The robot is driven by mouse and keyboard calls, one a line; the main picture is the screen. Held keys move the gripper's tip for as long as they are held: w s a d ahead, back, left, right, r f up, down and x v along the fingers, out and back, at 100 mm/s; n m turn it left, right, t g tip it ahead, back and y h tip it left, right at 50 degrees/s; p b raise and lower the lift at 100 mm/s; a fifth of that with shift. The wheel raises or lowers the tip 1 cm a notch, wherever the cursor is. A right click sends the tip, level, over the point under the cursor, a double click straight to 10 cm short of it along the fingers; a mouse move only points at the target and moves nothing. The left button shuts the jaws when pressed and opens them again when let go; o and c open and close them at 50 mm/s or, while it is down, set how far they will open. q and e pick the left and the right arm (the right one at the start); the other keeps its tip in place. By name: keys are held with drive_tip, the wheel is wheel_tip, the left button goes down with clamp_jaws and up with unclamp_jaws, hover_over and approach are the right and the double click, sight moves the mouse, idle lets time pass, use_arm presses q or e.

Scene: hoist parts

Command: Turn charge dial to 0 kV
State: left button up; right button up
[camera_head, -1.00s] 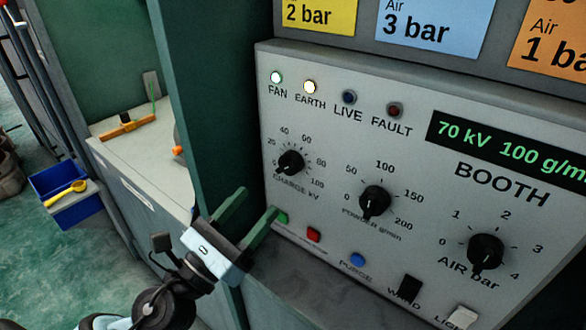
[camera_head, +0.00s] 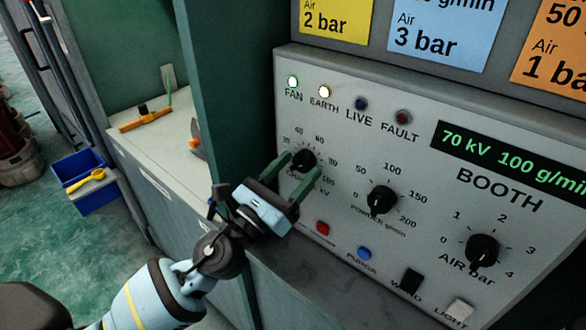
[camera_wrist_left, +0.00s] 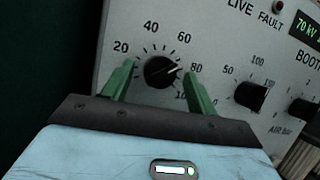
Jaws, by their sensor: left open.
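The charge dial (camera_head: 304,160) is a round black knob at the left of the grey booth panel, with a scale from 0 to 100 kV. In the left wrist view the dial (camera_wrist_left: 161,71) sits between my left gripper's fingertips, its white pointer line towards the right, near 80. The display (camera_head: 505,155) reads 70 kV and 100 g/min. My left gripper (camera_head: 298,166) is open, with its green fingers on either side of the dial. Whether they touch it cannot be told. The gripper hides part of the scale and label. My right gripper is not in view.
The powder dial (camera_head: 382,199) and air dial (camera_head: 483,250) are to the right. Below are a red button (camera_head: 322,228), a blue purge button (camera_head: 364,253) and two switches. A green wall edge (camera_head: 225,90) stands close to the left of the panel.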

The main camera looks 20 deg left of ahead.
use_arm(q)
drive_tip(key=c, duration=1)
